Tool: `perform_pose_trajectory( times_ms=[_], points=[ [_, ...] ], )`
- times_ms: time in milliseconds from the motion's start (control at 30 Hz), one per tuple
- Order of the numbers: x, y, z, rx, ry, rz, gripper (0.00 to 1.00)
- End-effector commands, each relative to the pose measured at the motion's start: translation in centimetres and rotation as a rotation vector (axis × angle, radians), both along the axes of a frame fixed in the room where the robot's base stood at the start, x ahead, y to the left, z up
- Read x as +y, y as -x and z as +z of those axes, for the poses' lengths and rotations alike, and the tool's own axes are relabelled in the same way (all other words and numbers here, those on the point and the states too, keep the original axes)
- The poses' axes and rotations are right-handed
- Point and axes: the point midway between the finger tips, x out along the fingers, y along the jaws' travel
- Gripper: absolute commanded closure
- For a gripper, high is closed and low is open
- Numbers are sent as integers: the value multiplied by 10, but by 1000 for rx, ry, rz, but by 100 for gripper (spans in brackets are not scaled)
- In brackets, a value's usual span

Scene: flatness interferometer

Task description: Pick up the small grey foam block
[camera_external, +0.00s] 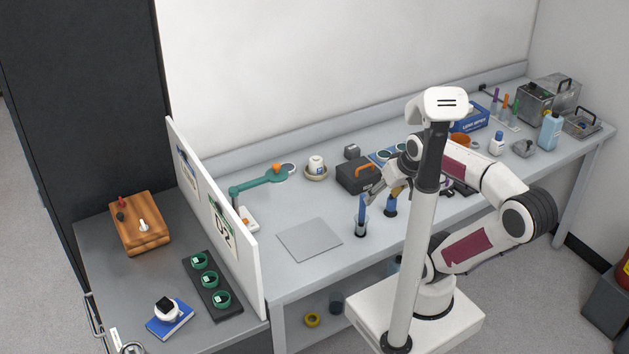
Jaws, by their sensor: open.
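A small dark grey block (352,151), which looks like the foam block, sits on the bench behind the black case with an orange handle (357,176). Its lower part is partly hidden by the case. My gripper (373,190) is open, in front of and to the right of the case, near a clear cup holding a blue-handled tool (361,216). It is apart from the grey block. My arm and the white column hide part of the gripper and the bench behind it.
A green jointed arm (262,182) and a white jar in a dish (316,167) stand left of the block. A flat grey plate (309,240) lies at the front. A blue-tipped tool in a dark holder (390,206) stands near my gripper. A white panel (214,215) borders the bench's left end.

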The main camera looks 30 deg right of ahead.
Motion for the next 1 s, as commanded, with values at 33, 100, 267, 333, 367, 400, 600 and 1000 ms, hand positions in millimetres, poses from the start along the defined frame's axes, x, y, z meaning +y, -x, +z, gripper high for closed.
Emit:
perform_pose_trajectory(
  times_ms=[33,100,267,333,367,400,600,1000],
  points=[
    [3,-5,-1,12,-29,-24,42],
    [7,-12,-1,28,-76,-61,42],
    [19,-33,-1,64,-203,-164,42],
    [23,-43,-2,81,-260,-214,42],
    [25,-47,-1,87,-285,-235,42],
    [27,-54,-1,97,-318,-263,42],
    [34,-86,-1,139,-480,-411,42],
    [28,-162,-5,211,-799,-727,42]
  ],
)
